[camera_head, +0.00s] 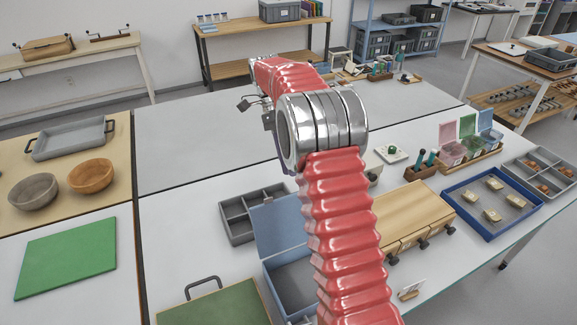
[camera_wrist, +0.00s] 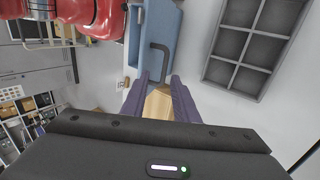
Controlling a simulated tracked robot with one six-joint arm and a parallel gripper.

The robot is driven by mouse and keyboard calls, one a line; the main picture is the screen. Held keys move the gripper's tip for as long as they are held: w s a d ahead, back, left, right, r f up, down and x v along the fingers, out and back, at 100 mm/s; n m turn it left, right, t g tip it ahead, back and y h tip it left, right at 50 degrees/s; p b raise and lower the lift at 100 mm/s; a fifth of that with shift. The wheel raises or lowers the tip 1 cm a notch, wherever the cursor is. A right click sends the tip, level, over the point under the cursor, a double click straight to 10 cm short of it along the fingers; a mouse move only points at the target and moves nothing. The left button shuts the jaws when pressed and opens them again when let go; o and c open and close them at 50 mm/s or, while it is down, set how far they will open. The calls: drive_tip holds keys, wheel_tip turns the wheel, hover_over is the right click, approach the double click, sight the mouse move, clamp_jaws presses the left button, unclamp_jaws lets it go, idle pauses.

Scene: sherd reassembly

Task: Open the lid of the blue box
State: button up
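The blue box (camera_head: 292,287) stands on the near table in the head view, partly behind my arm. Its lid (camera_head: 279,226) is raised and stands steeply at the box's far side, so part of the grey inside shows. In the wrist view a blue panel (camera_wrist: 160,24), apparently part of this box, lies ahead of my gripper. A dark bent handle (camera_wrist: 161,50) shows against it, close to the fingertips. My gripper (camera_wrist: 159,80) has its two fingers apart. I cannot tell whether they touch the handle. My gripper cannot be made out in the head view.
A grey compartment tray (camera_head: 237,214) stands behind the box; it also shows in the wrist view (camera_wrist: 257,45). A green panel with a dark handle (camera_head: 203,286) is at front left. A wooden case (camera_head: 408,213) and a blue tray (camera_head: 487,230) are to the right.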

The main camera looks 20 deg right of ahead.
drive_tip(key=shift+c, duration=0.4)
drive_tip(key=shift+c, duration=0.7)
drive_tip(key=shift+s+a+r+n, duration=0.2)
drive_tip(key=shift+s+r+n, duration=0.1)
drive_tip(key=shift+r, duration=0.15)
drive_tip(key=c, duration=0.3)
drive_tip(key=s+r+n+t, duration=0.1)
drive_tip(key=s+a+r+n+t, duration=0.1)
drive_tip(key=s+r, duration=0.1)
drive_tip(key=s+a+r+n+t, duration=0.1)
drive_tip(key=r, duration=0.1)
drive_tip(key=shift+s+a+r+n, duration=0.15)
drive_tip(key=shift+s+a+n, duration=0.05)
drive_tip(key=shift+n, duration=0.1)
clamp_jaws()
drive_tip(key=s+a+n+t, duration=0.3)
drive_tip(key=s+n, duration=0.3)
drive_tip(key=s, duration=0.4)
drive_tip(key=s+a+n+t, duration=0.4)
drive_tip(key=s+n+t, duration=0.2)
drive_tip(key=s, duration=0.5)
drive_tip(key=shift+n, duration=0.7)
